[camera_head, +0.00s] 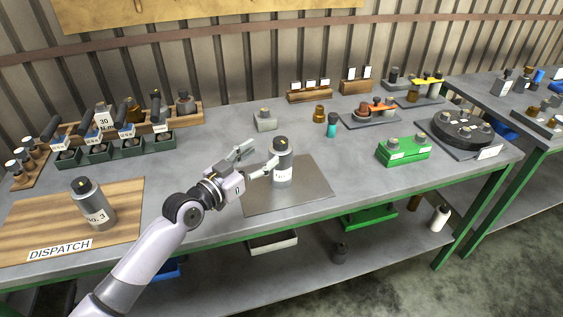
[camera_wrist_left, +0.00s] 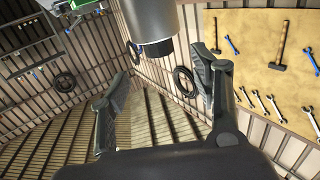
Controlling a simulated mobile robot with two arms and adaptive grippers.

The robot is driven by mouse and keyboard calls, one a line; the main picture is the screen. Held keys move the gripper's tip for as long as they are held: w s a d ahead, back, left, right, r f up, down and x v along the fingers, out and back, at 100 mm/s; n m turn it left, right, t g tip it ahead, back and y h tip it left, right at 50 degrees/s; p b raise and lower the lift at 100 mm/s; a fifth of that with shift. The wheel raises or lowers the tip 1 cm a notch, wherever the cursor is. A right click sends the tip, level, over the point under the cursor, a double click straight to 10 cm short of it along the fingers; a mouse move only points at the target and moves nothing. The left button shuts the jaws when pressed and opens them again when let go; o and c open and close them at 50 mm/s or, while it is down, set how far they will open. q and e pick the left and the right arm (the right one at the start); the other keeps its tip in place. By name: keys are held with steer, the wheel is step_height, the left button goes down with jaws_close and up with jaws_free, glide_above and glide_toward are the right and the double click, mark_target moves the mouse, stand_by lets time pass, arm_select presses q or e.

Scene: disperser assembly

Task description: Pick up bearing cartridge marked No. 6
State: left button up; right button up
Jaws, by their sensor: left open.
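A grey cylindrical cartridge (camera_head: 282,157) with a dark top and a yellow mark stands upright on the grey mat (camera_head: 310,190). Its white label is partly covered by a gripper finger and its number cannot be read for certain. My left gripper (camera_head: 260,160) is open at the cartridge's left side, one finger in front of it and one behind and to the left. In the left wrist view, a grey cylinder (camera_wrist_left: 147,18) with a dark end shows at the top, beyond the open left gripper (camera_wrist_left: 163,80). My right gripper is not in view.
Another cartridge (camera_head: 92,204), labelled No. 3, stands on the wooden dispatch board (camera_head: 130,190) at the left. Racks of parts (camera_head: 115,150) line the back left. A green block (camera_head: 404,149) and a round black fixture (camera_head: 462,130) stand right.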

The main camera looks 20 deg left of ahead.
mark_target(275, 145)
arm_select(q)
steer(key=x, duration=0.3)
steer(key=shift+w+d, duration=0.15)
steer(key=shift+w, duration=0.2)
steer(key=p+x, duration=0.1)
steer(key=x, duration=0.3)
steer(key=shift+w+f, duration=0.15)
steer(key=shift+w, duration=0.05)
steer(key=shift+w+d, duration=0.15)
steer(key=shift+w, duration=0.1)
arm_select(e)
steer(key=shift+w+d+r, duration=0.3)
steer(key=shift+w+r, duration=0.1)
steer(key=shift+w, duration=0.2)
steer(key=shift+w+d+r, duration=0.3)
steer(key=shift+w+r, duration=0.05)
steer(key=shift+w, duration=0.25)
arm_select(q)
steer(key=shift+c, duration=0.4)
steer(key=shift+f, duration=0.1)
steer(key=c, duration=0.5)
jaws_close()
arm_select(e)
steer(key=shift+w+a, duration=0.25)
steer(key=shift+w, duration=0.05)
